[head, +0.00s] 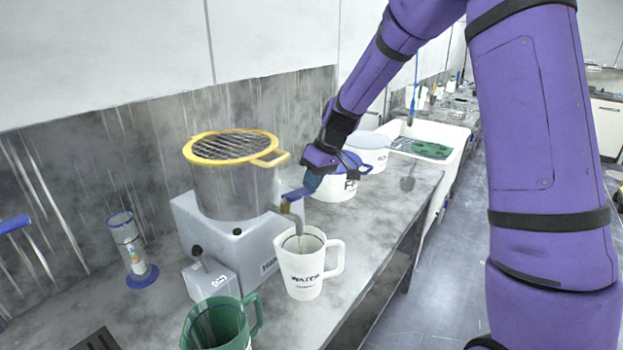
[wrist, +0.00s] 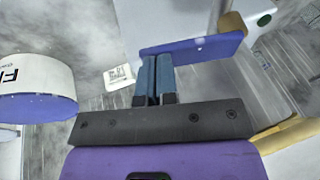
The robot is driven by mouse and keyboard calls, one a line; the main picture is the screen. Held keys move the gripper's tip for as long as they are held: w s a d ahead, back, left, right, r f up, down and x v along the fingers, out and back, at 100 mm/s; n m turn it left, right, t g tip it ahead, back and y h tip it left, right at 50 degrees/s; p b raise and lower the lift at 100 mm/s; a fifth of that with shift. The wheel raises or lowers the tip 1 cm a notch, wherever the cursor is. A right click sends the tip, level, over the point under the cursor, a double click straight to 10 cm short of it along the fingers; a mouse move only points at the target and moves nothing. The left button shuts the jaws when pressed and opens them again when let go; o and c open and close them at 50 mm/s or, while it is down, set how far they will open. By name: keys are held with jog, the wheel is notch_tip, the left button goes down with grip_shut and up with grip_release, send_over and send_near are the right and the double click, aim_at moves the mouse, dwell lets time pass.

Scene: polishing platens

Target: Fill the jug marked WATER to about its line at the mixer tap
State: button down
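The white jug marked WATER (head: 301,283) stands upright on the bench, its open mouth under the mixer tap (head: 287,207). A grey strand runs from the tap into the jug's mouth; I cannot tell spout from liquid. The level inside is not clear. The tap's blue lever (head: 299,192) points out toward my gripper (head: 309,182). In the wrist view, my two blue fingers (wrist: 154,75) are together, with their tips at the edge of the blue lever (wrist: 205,47). I see nothing held between them; whether they touch the lever is unclear.
The steel mixer vessel (head: 236,190) with a yellow-rimmed grid lid stands on a grey base behind the jug. A green jug (head: 217,325) is at the front. A clear cylinder (head: 128,245) stands left. White tubs (head: 335,186) and a white sink (head: 448,140) lie beyond my gripper.

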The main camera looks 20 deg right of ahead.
jog(key=shift+w+d+f+g+y, duration=0.1)
jog(key=shift+f+g+y, duration=0.3)
jog(key=shift+f+y, duration=0.2)
jog(key=shift+r, duration=0.15)
dwell(3.8)
jog(key=shift+r, duration=1.2)
jog(key=s+a+r+v, duration=0.1)
jog(key=a+v, duration=0.1)
jog(key=v, duration=1)
jog(key=shift+a+r, duration=0.15)
jog(key=shift+r, duration=0.3)
